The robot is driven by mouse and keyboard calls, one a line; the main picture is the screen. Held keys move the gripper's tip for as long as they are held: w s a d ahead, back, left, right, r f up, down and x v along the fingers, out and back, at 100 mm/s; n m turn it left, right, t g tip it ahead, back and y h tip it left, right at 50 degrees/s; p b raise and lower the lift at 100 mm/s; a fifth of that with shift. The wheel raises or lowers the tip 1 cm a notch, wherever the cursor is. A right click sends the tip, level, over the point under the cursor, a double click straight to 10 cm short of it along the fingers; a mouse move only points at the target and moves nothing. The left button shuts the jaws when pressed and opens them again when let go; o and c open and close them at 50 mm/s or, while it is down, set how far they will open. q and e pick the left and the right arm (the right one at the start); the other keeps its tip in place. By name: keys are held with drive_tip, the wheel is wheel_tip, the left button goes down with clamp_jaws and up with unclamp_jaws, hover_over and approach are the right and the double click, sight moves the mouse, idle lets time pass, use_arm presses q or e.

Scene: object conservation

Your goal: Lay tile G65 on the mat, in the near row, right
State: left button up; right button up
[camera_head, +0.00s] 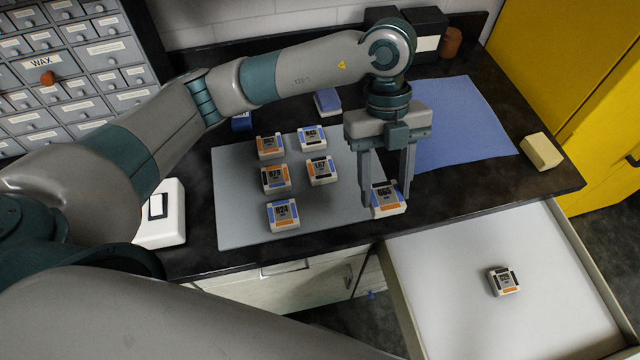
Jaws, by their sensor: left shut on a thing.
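My left gripper (388,190) points down and is shut on a white tile with blue and orange markings, tile G65 (388,205); its small print looks like G65. The tile is at the right edge of the grey mat (235,232); I cannot tell whether it touches the surface. Several similar tiles lie on the mat in two columns: two in the far row (269,146), two in the middle row (320,170), and one at the near left (283,215). The near row's right spot is bare. My right gripper is not in view.
An open drawer (450,300) at lower right holds one tile (503,281). A blue cloth (465,130) lies right of the mat, with a yellow block (541,152) beyond. A white device (165,215) stands left. Drawer cabinets (80,60) stand far left.

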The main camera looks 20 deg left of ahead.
use_arm(q)
drive_tip(key=a+f+p, duration=0.1)
drive_tip(key=a+f, duration=0.1)
drive_tip(key=a, duration=0.1)
drive_tip(key=a+f+p, duration=0.1)
drive_tip(key=a+f, duration=0.1)
drive_tip(key=a, duration=0.1)
drive_tip(key=a+f+p, duration=0.2)
drive_tip(key=a, duration=0.2)
drive_tip(key=shift+w, duration=0.25)
drive_tip(key=shift+a, duration=0.1)
drive_tip(key=shift+f+p, duration=0.9)
drive_tip(key=shift+f, duration=1.15)
drive_tip(key=shift+f, duration=0.15)
drive_tip(key=o, duration=1.1)
drive_tip(key=shift+o, duration=0.2)
